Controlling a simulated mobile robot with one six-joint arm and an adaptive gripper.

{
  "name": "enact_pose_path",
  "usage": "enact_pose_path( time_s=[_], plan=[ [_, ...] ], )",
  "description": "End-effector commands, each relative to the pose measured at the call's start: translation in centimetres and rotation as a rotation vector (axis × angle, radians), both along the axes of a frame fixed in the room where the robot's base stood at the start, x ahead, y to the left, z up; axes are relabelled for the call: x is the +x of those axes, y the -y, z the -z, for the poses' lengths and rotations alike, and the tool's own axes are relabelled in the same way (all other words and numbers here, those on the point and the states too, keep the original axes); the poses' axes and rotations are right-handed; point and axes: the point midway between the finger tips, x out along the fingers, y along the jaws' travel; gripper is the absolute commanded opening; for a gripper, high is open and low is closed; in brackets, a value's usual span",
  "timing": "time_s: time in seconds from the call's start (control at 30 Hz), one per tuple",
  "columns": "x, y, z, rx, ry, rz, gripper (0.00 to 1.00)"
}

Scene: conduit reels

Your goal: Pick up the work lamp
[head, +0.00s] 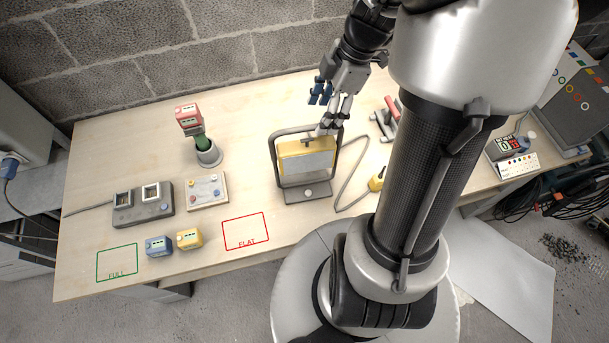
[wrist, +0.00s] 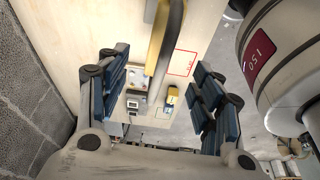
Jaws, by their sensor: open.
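The work lamp (head: 306,158) stands upright on the wooden table in the head view. It has a yellow body, a grey panel, a dark tubular frame and a flat grey foot. My gripper (head: 330,104) is open just above and behind the lamp's top right corner. In the wrist view, the lamp's yellow and dark frame (wrist: 167,38) runs lengthwise between the spread blue finger pads of my gripper (wrist: 160,75). The gap between fingers and frame is hard to judge, and no grasp shows.
A grey dual socket box (head: 142,205), a button panel (head: 207,190), and blue (head: 159,246) and yellow (head: 189,239) batteries lie left. A red-handled tool (head: 391,107) is behind my arm. A block wall is behind.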

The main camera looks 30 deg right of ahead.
Motion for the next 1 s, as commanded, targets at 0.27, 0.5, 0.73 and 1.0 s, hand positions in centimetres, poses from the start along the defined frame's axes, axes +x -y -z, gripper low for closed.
enact_pose_path(
  time_s=[0.27,0.5,0.73,1.0],
  plan=[
    [0.4,-1.4,5.0,0.0,-0.002,-0.001,0.6],
    [0.6,-2.0,6.5,0.0,-0.001,0.0,0.6],
    [0.7,-3.2,9.8,0.0,-0.003,-0.001,0.6],
    [0.8,-3.5,10.5,-0.002,-0.001,0.0,0.6]
  ],
)
